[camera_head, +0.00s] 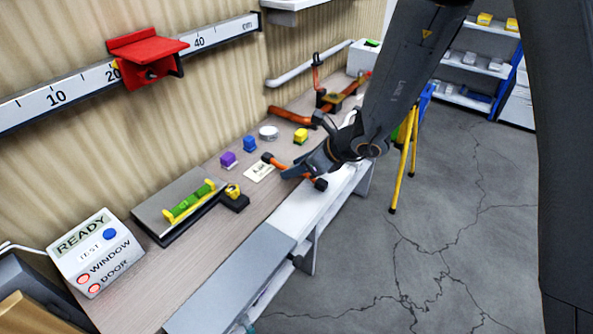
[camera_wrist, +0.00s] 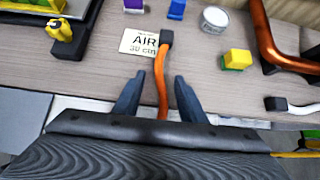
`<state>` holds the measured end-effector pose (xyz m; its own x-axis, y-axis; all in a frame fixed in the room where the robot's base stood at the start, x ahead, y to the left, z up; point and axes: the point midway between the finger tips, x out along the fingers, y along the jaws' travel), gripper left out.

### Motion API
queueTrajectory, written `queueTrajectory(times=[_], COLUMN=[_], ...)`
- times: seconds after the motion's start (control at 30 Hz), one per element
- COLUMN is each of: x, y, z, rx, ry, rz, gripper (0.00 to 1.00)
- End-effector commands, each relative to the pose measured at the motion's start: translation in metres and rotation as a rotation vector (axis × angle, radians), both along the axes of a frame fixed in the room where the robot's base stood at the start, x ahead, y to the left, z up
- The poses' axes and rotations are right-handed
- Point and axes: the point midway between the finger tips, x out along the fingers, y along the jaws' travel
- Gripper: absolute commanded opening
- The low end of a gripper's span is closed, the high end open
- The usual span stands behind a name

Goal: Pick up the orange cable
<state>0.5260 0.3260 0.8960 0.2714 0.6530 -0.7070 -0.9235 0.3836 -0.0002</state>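The orange cable (camera_wrist: 162,92) lies on the workbench with a black plug at its far end, beside a small label card reading "AIR" (camera_wrist: 139,42). In the wrist view my gripper (camera_wrist: 160,77) is open, with one finger on each side of the cable and visible gaps between. The cable's near part is hidden behind my gripper body. In the head view the orange cable (camera_head: 279,164) shows to the left of my gripper (camera_head: 294,172), and its other black end shows just beyond the fingers.
Purple (camera_head: 228,158), blue (camera_head: 249,143) and yellow-green (camera_head: 300,136) blocks and a round white tin (camera_head: 268,132) stand nearby. An orange pipe (camera_wrist: 268,40) and a white cable (camera_wrist: 304,108) lie to the right. A yellow-topped black tool (camera_wrist: 66,39) is at left.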

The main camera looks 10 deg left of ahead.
Motion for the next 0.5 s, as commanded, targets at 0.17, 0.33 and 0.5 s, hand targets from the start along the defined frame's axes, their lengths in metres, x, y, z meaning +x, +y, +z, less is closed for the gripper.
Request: queueTrajectory(times=[0.17,0.33,0.5], x=[0.0000,-0.0001,-0.0001], y=[0.0004,0.0002,0.0002], z=[-0.0004,-0.0003,-0.0001], rx=[0.000,0.000,0.000], ry=[0.000,0.001,0.000], rz=[0.000,0.001,0.000], gripper=[0.38,0.14,0.00])
